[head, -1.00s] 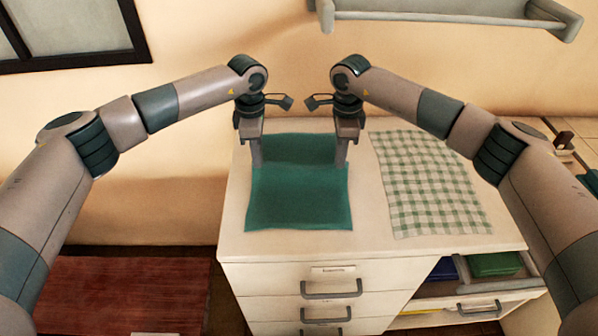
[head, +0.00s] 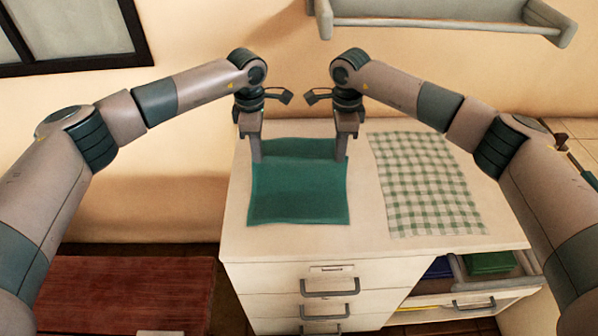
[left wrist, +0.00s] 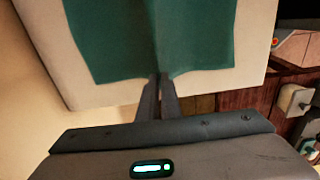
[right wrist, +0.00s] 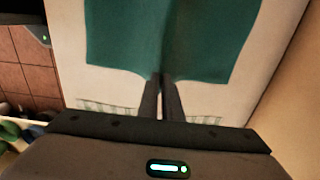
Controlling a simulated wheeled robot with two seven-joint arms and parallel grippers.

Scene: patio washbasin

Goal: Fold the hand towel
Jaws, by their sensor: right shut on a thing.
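The hand towel (head: 298,195) is dark green and lies on the white cabinet top, left of a checked cloth. A darker strip of green shows behind the line between my grippers; a fold there is likely, but I cannot tell the layers. My left gripper (head: 257,158) is at the towel's left edge and my right gripper (head: 342,156) at its right edge, both pointing down. In the left wrist view the left fingers (left wrist: 160,78) are close together on the towel edge, with a crease running from them. The right fingers (right wrist: 160,78) look the same in the right wrist view.
The checked green and white cloth (head: 425,185) lies flat on the right of the cabinet top (head: 365,240). Below it, an open drawer (head: 470,290) holds folded green and blue cloths. A grey wall rail (head: 450,22) is above. A reddish wooden surface (head: 130,290) is at lower left.

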